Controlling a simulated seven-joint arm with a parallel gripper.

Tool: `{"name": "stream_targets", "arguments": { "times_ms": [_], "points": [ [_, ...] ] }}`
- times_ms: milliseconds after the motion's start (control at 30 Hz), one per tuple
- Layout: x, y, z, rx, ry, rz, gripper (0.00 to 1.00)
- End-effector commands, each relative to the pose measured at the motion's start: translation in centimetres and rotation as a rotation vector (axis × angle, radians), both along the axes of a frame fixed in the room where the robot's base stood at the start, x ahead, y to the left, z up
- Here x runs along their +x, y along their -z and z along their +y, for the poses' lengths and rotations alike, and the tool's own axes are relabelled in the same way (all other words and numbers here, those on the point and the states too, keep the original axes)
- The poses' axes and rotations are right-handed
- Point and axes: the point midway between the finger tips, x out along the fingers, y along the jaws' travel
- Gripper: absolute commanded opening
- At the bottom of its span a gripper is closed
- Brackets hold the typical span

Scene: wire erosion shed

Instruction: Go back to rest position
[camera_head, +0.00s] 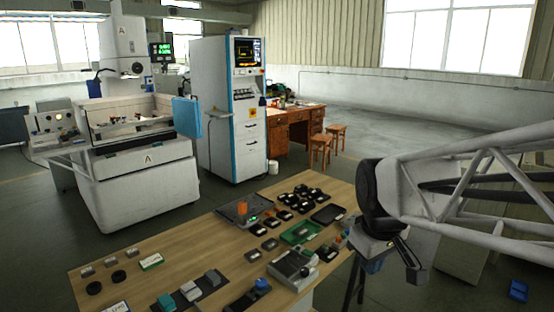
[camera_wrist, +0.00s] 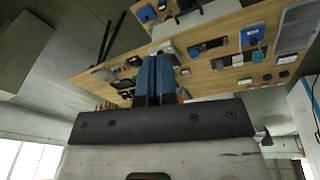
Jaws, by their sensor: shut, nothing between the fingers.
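My gripper (camera_head: 372,265) shows in the head view just off the right edge of the wooden table (camera_head: 215,255), beneath the end of my white arm. In the wrist view my gripper (camera_wrist: 153,62) has its two blue fingers side by side, shut, with nothing seen between them. The wooden table also shows in the wrist view (camera_wrist: 215,78), tilted, beyond the fingertips. The fingers hide a small part of it. No contact with any object is visible.
The table carries a green tray (camera_head: 292,237), a dark tray (camera_head: 328,217), a scale with an orange block (camera_head: 242,207) and several small dark parts. A wire erosion machine (camera_head: 147,190) and a tall white cabinet (camera_head: 222,140) stand behind. A blue object (camera_head: 518,291) lies on the floor at right.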

Motion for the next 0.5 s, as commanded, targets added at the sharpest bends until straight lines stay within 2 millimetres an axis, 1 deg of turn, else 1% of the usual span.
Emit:
{"name": "stream_targets", "arguments": {
  "times_ms": [33,300,400,500],
  "points": [
    [-1.3,0.1,-0.1,0.008,0.04,-0.008,0.0],
    [-7.5,1.4,-0.4,0.057,0.282,-0.039,0.0],
    [-9.4,1.9,-0.5,0.075,0.358,-0.049,0.0],
    [-10.8,2.4,-0.5,0.088,0.416,-0.055,0.0]
  ]
}}
